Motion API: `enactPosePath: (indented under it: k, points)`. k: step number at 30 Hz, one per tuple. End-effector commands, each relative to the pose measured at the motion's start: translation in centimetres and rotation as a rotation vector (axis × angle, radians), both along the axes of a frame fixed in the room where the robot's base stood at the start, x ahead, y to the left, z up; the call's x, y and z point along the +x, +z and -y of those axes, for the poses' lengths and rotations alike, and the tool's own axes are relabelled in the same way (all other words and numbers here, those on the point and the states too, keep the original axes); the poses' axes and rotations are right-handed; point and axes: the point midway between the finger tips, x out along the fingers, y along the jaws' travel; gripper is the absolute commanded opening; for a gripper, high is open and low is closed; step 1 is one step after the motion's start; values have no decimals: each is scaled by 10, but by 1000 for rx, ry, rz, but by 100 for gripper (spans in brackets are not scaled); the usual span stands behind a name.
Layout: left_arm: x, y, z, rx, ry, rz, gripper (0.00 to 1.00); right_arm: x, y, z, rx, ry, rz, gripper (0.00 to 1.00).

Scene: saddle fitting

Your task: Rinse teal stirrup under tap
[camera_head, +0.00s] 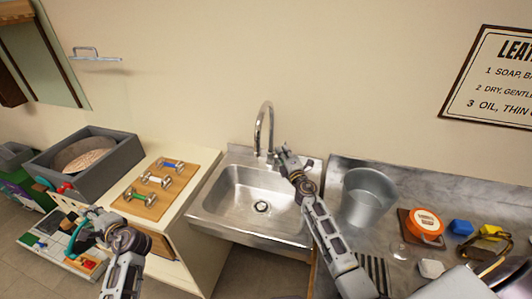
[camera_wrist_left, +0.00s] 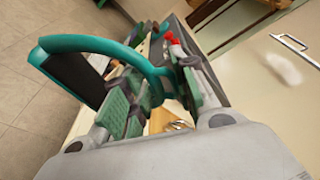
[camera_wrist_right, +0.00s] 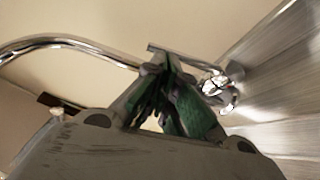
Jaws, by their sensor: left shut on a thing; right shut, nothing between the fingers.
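The teal stirrup (camera_head: 76,236) is a curved loop with a dark tread. My left gripper (camera_head: 92,213) is shut on it, low at the left, well away from the sink. The stirrup fills the upper left of the left wrist view (camera_wrist_left: 92,45), with the green finger pads around its teal arm. The chrome tap (camera_head: 264,125) arches over the steel sink (camera_head: 225,200); no water stream shows. My right gripper (camera_head: 284,155) is shut and empty beside the tap's base. In the right wrist view its closed fingers (camera_wrist_right: 165,75) are close to the tap's handle (camera_wrist_right: 220,85); contact is unclear.
A wooden board (camera_head: 135,203) with several metal bits lies left of the sink. A metal bucket (camera_head: 366,200), an orange tin (camera_head: 427,222) and a blue block (camera_head: 461,227) stand on the right counter.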

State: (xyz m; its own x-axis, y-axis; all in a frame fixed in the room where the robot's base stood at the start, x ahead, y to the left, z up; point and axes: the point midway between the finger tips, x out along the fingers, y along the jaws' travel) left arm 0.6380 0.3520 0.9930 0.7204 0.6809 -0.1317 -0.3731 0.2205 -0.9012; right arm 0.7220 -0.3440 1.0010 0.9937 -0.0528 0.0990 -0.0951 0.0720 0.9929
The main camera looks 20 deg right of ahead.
Motion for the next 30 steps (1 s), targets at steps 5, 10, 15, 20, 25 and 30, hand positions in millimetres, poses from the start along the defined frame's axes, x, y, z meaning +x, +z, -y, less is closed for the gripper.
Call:
enactPosePath:
  k: [5,10,15,20,25,30]
  points:
    - [0,2,0,1,0,1,0,8,5,7,-2,0,1,0]
    - [0,2,0,1,0,1,0,11,7,10,-3,-1,1,0]
    - [0,2,0,1,0,1,0,12,9,11,-2,-3,3,0]
    - [0,2,0,1,0,1,0,12,10,12,-2,-3,5,0]
    - [0,2,0,1,0,1,0,13,11,12,-2,-4,7,0]
    - [0,2,0,1,0,1,0,13,12,12,-2,-4,8,0]
